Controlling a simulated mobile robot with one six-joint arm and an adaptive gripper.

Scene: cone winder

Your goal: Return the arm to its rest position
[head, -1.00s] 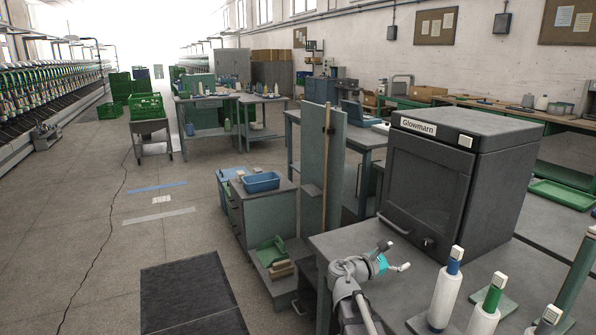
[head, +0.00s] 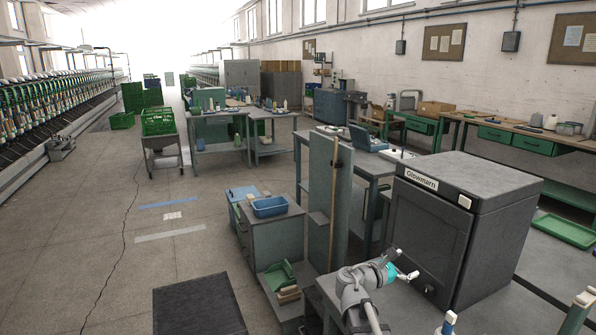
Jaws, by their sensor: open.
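My gripper (head: 403,265) shows at the lower middle right of the head view, at the end of my grey arm with a turquoise band. It is open, with nothing seen between its fingers. It is above the grey bench top, in front of the dark Glowmarn cabinet (head: 430,230), whose door is shut. I cannot tell the exact gap between gripper and cabinet.
A bobbin top (head: 447,322) shows at the bottom edge, right of my arm. A tall grey panel (head: 322,200) with a wooden pole stands left of the bench. A drawer unit holds a blue tray (head: 270,207). Open floor lies left, with a dark mat (head: 198,305).

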